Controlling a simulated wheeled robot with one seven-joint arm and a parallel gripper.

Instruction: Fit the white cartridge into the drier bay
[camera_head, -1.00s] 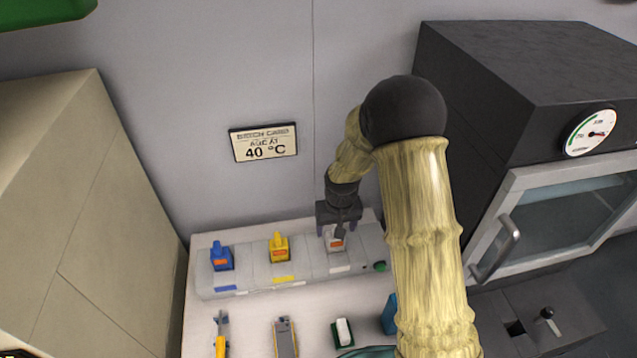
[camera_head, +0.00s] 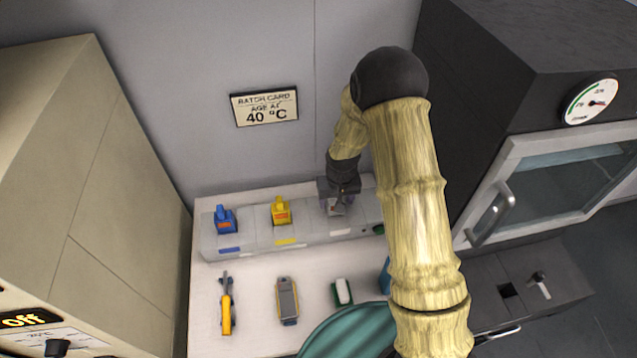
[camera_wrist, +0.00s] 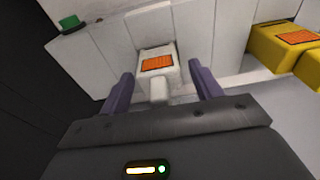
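The white cartridge (camera_wrist: 158,66), with an orange label, stands in the white bay unit (camera_head: 262,237), at its right-hand position in the head view. In the wrist view its handle points toward my gripper (camera_wrist: 161,76). The two purple-grey fingers are apart, one on each side of the handle, with a gap on both sides. In the head view my gripper (camera_head: 341,197) is over the cartridge and hides most of it. I cannot tell whether the cartridge is fully seated.
A blue cartridge (camera_head: 224,220) and a yellow cartridge (camera_head: 281,212) stand in the same unit. A green button (camera_wrist: 70,23) is at its end. Several tools, including an orange-handled one (camera_head: 227,305), lie in front. A dark oven (camera_head: 540,75) stands to the right.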

